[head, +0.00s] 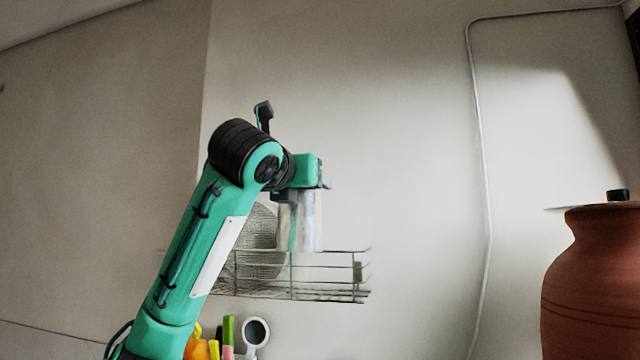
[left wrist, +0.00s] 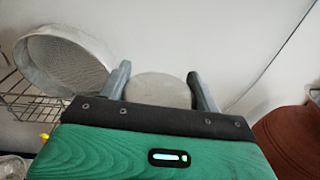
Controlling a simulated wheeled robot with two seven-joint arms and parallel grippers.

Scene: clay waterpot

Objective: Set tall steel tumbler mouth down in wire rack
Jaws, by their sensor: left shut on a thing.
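The steel tumbler (head: 309,225) hangs upright below my left gripper (head: 298,194) in the head view. In the left wrist view my left gripper (left wrist: 160,78) has one finger on each side of the tumbler's round, closed-looking grey end (left wrist: 158,89), which faces the camera, so its mouth seems to point down. The gripper is shut on it. The wire rack (head: 330,295) is on the wall; the tumbler's lower end shows near the rack's top rail. I cannot tell whether it is inside the rack or touching its floor. My right gripper is in neither view.
A round mesh strainer (head: 262,235) stands in the rack, left of the tumbler; it also shows in the left wrist view (left wrist: 62,62). A clay waterpot (head: 595,275) with a lid stands far right. Colourful items and a white round-headed thing (head: 256,331) sit below the rack.

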